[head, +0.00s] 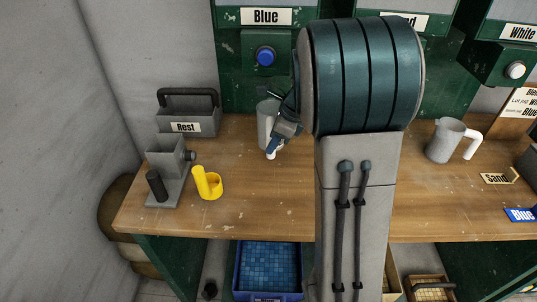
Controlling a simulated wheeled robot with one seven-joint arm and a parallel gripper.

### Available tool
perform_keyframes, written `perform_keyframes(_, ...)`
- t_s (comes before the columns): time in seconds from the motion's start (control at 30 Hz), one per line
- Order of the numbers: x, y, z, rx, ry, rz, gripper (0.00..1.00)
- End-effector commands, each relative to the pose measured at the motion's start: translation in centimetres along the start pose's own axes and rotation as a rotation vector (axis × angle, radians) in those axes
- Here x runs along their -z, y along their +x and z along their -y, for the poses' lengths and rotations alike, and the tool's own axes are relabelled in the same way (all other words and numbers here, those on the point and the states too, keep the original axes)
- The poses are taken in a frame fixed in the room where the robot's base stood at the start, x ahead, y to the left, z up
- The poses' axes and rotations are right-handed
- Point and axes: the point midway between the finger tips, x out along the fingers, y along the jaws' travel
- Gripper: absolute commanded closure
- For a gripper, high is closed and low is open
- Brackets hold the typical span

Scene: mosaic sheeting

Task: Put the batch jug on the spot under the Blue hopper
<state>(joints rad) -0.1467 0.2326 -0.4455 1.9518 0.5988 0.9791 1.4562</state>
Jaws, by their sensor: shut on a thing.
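A grey jug with a white handle, which I take as the batch jug (264,118), is at the back of the bench below the Blue hopper (266,56). My gripper (279,140) is shut on its handle side, and my arm hides part of it. I cannot tell whether its base touches the bench top. The spot under the hopper is hidden. A second, similar grey jug (446,140) stands upright at the right.
The Rest caddy (186,120), a grey stand (172,165) and a yellow cup (208,183) are left on the bench (270,210). Sand (497,178) and Blue (520,214) tags lie right. My arm covers the middle.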

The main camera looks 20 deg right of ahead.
Motion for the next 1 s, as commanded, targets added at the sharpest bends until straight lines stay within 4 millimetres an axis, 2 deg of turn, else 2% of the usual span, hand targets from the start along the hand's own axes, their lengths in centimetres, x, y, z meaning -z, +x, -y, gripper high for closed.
perform_keyframes(0.2, -0.9, 1.5, -0.2, 0.002, 0.001, 0.001, 1.0)
perform_keyframes(0.5, 0.6, 4.9, -0.2, 0.001, 0.004, 0.0, 1.0)
perform_keyframes(0.83, 0.8, 5.2, -0.1, 0.003, 0.002, 0.001, 1.0)
perform_keyframes(0.87, 0.8, 5.2, -0.2, 0.001, 0.002, 0.0, 0.74)
perform_keyframes(0.9, 0.8, 5.2, -0.2, 0.002, 0.002, 0.0, 0.63)
perform_keyframes(0.93, 0.8, 5.2, -0.2, 0.002, 0.002, 0.0, 0.55)
perform_keyframes(1.0, 0.8, 5.2, -0.2, 0.001, 0.002, 0.0, 0.55)
